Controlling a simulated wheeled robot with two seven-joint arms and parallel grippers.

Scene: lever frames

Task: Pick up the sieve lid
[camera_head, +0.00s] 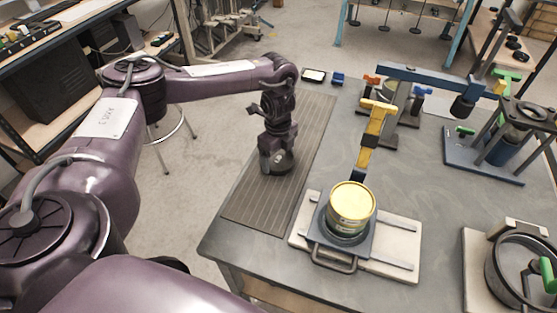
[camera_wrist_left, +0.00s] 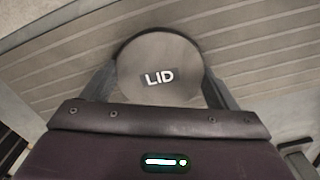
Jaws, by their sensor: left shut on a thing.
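The sieve lid is a round grey disc marked "LID" (camera_wrist_left: 160,50) in the left wrist view. My left gripper (camera_head: 277,160) has one finger on each side of it and is shut on it. In the head view this gripper points down over the grooved grey mat (camera_head: 257,205) at the table's left side. The lid is mostly hidden by the gripper there, and I cannot tell whether it touches the mat. A yellow-topped can (camera_head: 351,205) stands in a dark holder on a pale base to the right. My right gripper is not in view.
A yellow and blue lever arm (camera_head: 378,125) rises behind the can. A dark blue stand (camera_head: 485,160) is at the right, and a ring-shaped fixture with a green handle (camera_head: 510,275) is at the lower right. Bare grey tabletop (camera_head: 440,210) lies between them.

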